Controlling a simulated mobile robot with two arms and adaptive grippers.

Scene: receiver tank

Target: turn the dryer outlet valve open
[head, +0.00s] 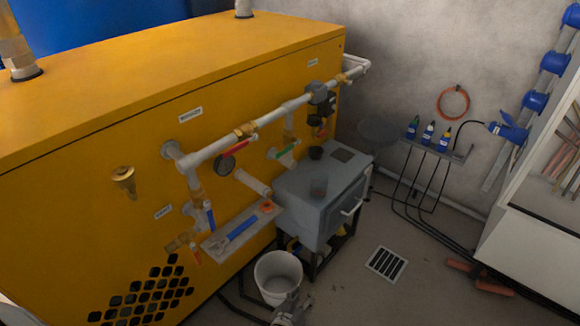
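Several lever valves sit on the white pipework on the yellow cabinet's front: one with a red lever (233,149), one with a green lever (288,149), one with a blue lever (209,216) and a low one with an orange lever (195,255). The small labels are too small to read, so I cannot tell which is the dryer outlet valve or how it is set. My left gripper (288,309) shows partly at the bottom edge, in front of the white bucket and well below the valves. It touches no valve; its fingers are unclear. My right gripper is out of view.
The yellow cabinet (60,190) fills the left. A grey box unit (300,207) on a black stand and a white bucket (278,266) stand before the pipework. A floor drain (386,264) and an orange tool (480,277) lie right; floor between is clear.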

